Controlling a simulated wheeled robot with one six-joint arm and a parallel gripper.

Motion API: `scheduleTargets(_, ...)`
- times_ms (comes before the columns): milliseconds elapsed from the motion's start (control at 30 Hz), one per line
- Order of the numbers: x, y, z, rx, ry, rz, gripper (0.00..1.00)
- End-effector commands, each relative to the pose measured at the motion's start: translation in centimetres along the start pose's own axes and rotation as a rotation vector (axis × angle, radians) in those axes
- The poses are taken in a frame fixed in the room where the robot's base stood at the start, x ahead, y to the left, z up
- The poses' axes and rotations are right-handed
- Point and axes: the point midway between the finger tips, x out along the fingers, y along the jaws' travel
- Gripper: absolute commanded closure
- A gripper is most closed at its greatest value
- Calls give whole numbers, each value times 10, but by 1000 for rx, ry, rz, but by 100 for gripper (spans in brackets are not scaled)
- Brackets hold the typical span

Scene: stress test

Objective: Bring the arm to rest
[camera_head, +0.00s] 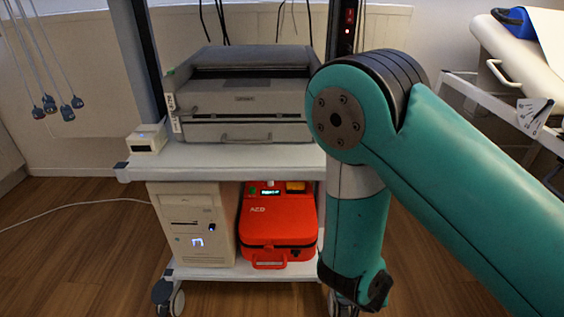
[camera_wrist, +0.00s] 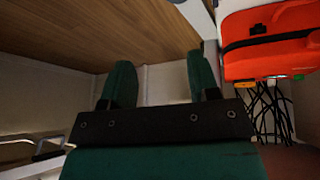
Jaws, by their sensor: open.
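My teal arm crosses the right half of the head view, bent at a large joint, with its lower part hanging down in front of the cart's right side. My gripper (camera_wrist: 159,82) shows in the wrist view, with two green fingers standing well apart and nothing between them. The gripper's fingers are not visible in the head view.
A wheeled cart (camera_head: 235,158) carries a grey printer (camera_head: 240,100) and a small white box (camera_head: 147,138). Its lower shelf holds a beige computer (camera_head: 194,222) and an orange AED case (camera_head: 278,222), also in the wrist view (camera_wrist: 270,55). A bed (camera_head: 520,55) stands right. Floor (camera_head: 80,240) is clear left.

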Motion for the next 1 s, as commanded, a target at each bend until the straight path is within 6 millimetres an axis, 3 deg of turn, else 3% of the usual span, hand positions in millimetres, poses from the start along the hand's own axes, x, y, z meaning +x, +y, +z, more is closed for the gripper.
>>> scheduleTargets(33,-23,-2,-16,20,-38,-7,45)
scheduleTargets(167,-76,-5,-36,1,-167,-45,45)
scheduleTargets(300,-141,-5,-53,-75,-291,-150,45)
scheduleTargets(600,-282,13,-64,-405,-401,-459,45)
scheduleTargets(933,-377,47,-47,-775,-339,-662,45)
scheduleTargets(1000,-398,49,-57,-786,-346,-664,45)
